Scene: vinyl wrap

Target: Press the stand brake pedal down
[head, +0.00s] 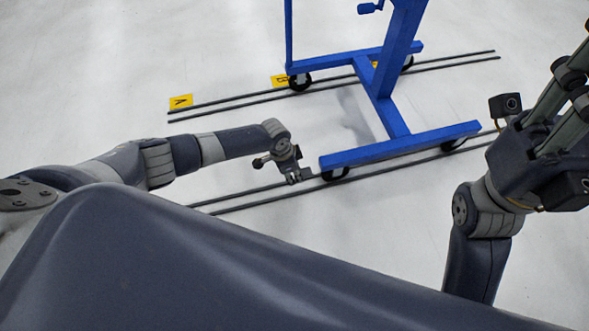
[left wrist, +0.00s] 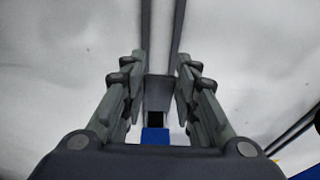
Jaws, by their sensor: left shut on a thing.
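The blue stand (head: 387,100) stands on casters on the floor. A small grey brake pedal (head: 308,173) sticks out at the left end of its near foot bar (head: 400,147). My left gripper (head: 295,177) is low at that end. In the left wrist view, the grey pedal plate (left wrist: 159,92) lies between the fingers of my left gripper (left wrist: 158,75), with a blue part of the stand below it. The left gripper is shut on the pedal. My right gripper (head: 570,85) is raised at the right edge, away from the stand, and its fingertips are partly cut off.
Two pairs of dark rails or strips run across the floor, the near pair (head: 245,200) passing under the near casters. Yellow markers (head: 180,101) lie by the far pair.

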